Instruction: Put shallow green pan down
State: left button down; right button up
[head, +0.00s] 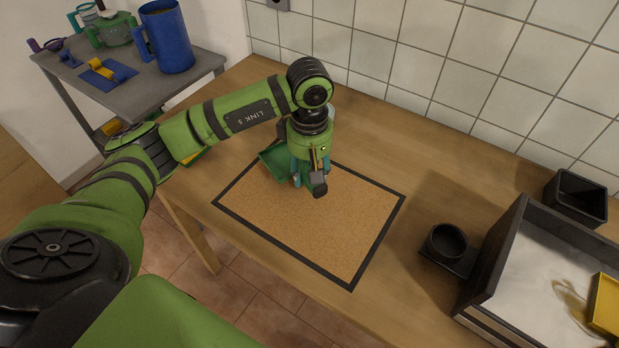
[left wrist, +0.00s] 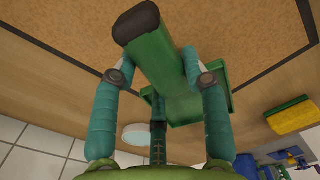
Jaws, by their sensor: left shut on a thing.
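The shallow green pan (head: 272,163) is at the back left part of the cork mat (head: 330,222) with the dark border, partly hidden by my left gripper. My left gripper (head: 310,185) points down over the mat and is shut on the pan's handle. The pan's body (left wrist: 215,100) shows beyond the fingers. I cannot tell whether the pan touches the mat or is just above it. My right gripper is not in view.
The front and right of the mat are clear. A black cup (head: 446,242) and a large tray (head: 535,280) stand to the right. A yellow-green sponge (left wrist: 291,116) lies left of the mat. A grey side table (head: 120,85) holds a blue jug (head: 168,40).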

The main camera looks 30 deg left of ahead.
pick_arm(q)
notch_tip(320, 180, down, 3)
jog(key=shift+f+p, duration=0.1)
jog(key=shift+p, duration=0.55)
jog(key=shift+f, duration=0.35)
jog(key=shift+f, duration=0.1)
jog(key=c, duration=0.6)
grip_release()
jog(key=shift+c, duration=0.2)
